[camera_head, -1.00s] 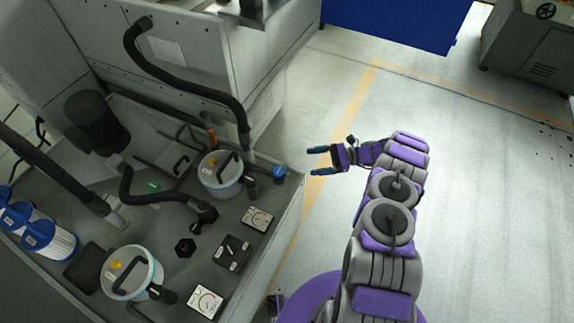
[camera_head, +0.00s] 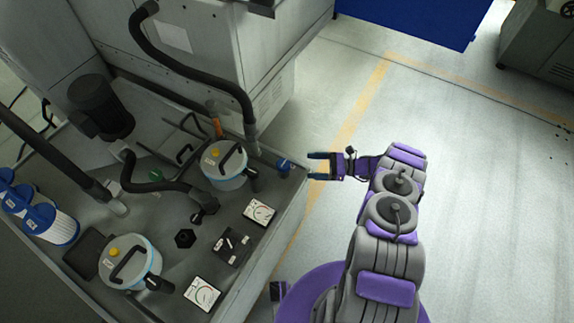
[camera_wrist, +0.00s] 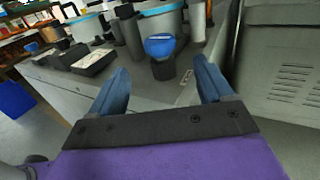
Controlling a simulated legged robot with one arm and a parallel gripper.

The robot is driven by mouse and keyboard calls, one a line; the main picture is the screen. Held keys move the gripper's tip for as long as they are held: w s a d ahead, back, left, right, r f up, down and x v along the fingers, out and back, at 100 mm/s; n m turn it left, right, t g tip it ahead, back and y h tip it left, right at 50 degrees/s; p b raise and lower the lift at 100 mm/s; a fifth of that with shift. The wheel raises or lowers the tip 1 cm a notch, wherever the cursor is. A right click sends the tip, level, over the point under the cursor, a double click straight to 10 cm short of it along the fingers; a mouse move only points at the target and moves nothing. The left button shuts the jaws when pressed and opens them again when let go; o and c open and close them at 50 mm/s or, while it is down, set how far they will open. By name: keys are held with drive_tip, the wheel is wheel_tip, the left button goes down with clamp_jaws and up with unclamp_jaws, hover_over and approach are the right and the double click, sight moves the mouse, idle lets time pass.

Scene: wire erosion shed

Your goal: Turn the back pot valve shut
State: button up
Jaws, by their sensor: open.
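The back pot (camera_head: 224,167) is a pale canister with a grey lid, a black handle and a yellow cap, on the grey tank top. Beside it, near the top's right edge, stands a short black fitting with a blue cap (camera_head: 284,166), which looks like its valve. My gripper (camera_head: 314,166) is open and empty, just right of this blue cap and pointing at it, with a small gap. In the wrist view the blue cap (camera_wrist: 159,45) shows ahead between my two blue fingers (camera_wrist: 161,72). Whether the valve is open cannot be told.
A black fitting (camera_head: 251,180) stands between the back pot and the blue cap. A dial gauge (camera_head: 259,211), a switch box (camera_head: 232,247) and the front pot (camera_head: 130,263) are nearer. A grey machine cabinet (camera_head: 215,60) rises behind.

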sight(287, 164)
drive_tip(key=a, duration=0.3)
drive_tip(key=a+b, duration=0.1)
drive_tip(key=a, duration=0.3)
drive_tip(key=w+a+b, duration=0.1)
drive_tip(key=a, duration=0.2)
drive_tip(key=shift+a, duration=0.15)
drive_tip(key=shift+d, duration=0.2)
drive_tip(key=shift+c, duration=0.3)
drive_tip(key=shift+a, duration=0.1)
drive_tip(key=c, duration=1)
